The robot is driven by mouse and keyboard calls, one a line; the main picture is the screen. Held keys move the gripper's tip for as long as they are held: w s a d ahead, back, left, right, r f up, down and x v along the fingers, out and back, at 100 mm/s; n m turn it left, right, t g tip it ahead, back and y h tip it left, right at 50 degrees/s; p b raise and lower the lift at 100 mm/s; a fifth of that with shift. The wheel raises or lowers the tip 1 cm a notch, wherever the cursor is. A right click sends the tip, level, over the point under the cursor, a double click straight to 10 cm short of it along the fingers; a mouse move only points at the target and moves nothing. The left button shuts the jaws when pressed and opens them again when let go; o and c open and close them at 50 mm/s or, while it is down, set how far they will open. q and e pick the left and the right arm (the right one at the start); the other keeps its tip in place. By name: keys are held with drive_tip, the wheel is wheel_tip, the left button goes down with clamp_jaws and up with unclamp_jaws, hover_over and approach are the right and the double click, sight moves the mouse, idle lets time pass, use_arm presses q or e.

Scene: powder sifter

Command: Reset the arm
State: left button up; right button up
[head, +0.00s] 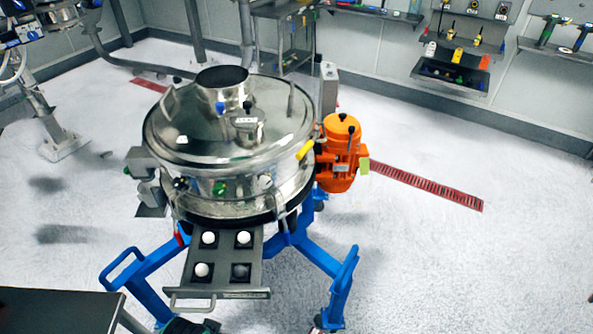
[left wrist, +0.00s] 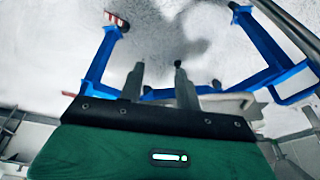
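My left gripper (left wrist: 158,66) shows in the left wrist view, with its two dark fingers apart and nothing between them. It points toward the white floor and the blue frame. The steel powder sifter (head: 230,140) stands upright in the middle of the head view on a blue wheeled frame (head: 340,285), which also shows in the left wrist view (left wrist: 100,60). An orange motor (head: 340,160) is on its right side.
A grey tray (head: 222,253) with a handle and several round knobs, three white and one dark, juts from the sifter's front. A dark table (head: 55,312) is at bottom left. Wall tool racks (head: 450,75) stand at the back right.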

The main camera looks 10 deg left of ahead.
use_arm(q)
drive_tip(key=s+f+g, duration=0.1)
drive_tip(key=s+f, duration=0.1)
drive_tip(key=f, duration=1.1)
drive_tip(key=s+f, duration=0.2)
drive_tip(key=f, duration=1.1)
drive_tip(key=s+a+f, duration=0.1)
drive_tip(key=s+f, duration=0.7)
drive_tip(key=s, duration=0.1)
drive_tip(key=s+a+f+g, duration=0.1)
drive_tip(key=s+a+f, duration=0.1)
drive_tip(key=s+f, duration=0.6)
drive_tip(key=shift+s+a+f, duration=0.3)
drive_tip(key=shift+s+f, duration=0.05)
drive_tip(key=shift+s, duration=0.05)
